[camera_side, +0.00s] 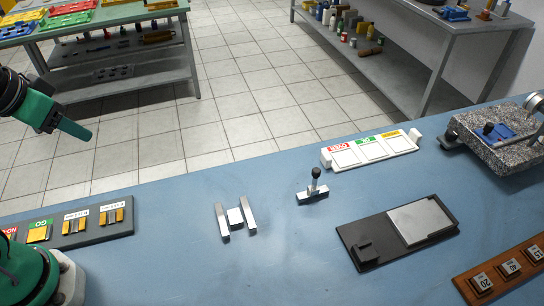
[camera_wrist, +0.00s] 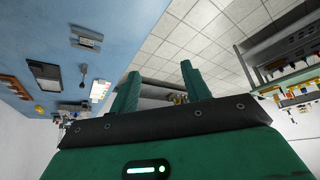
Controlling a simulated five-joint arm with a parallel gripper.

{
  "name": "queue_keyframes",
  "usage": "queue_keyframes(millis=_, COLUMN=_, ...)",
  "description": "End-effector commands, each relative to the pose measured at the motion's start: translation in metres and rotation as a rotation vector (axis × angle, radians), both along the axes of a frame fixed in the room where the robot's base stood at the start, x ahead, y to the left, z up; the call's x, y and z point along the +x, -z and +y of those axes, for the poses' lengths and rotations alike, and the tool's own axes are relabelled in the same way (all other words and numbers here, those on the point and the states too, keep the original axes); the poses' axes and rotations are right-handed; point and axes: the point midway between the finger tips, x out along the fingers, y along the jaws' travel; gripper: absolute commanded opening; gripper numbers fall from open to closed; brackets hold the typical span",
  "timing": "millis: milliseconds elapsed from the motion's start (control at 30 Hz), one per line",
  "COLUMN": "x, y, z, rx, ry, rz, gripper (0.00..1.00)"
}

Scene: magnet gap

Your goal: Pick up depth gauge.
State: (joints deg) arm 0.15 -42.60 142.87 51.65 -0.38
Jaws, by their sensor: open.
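The depth gauge (camera_side: 313,187) stands on the blue bench near its middle. It has a metal crossbar base and an upright stem with a black round knob. It also shows small in the wrist view (camera_wrist: 83,72). My gripper (camera_side: 80,131) is high at the left edge of the side view, well away from the gauge. In the wrist view, the two green fingers of my gripper (camera_wrist: 160,72) stand apart with nothing held between them.
A metal block piece with two side bars (camera_side: 235,217) lies left of the gauge. A white labelled tray (camera_side: 371,149) stands behind it, and a dark fixture with a metal plate (camera_side: 366,243) lies front right. A granite block (camera_side: 500,145) is farther right. Bench around the gauge is clear.

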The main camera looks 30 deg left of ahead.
Motion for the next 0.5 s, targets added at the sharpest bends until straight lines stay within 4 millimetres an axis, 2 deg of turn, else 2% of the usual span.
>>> queue_keyframes(millis=267, x=0.021, y=-0.013, z=-0.010, rx=-0.037, ry=-0.032, rz=0.032, gripper=0.47)
queue_keyframes(millis=500, x=0.058, y=-0.029, z=-0.030, rx=-0.091, ry=-0.095, rz=0.084, gripper=0.47)
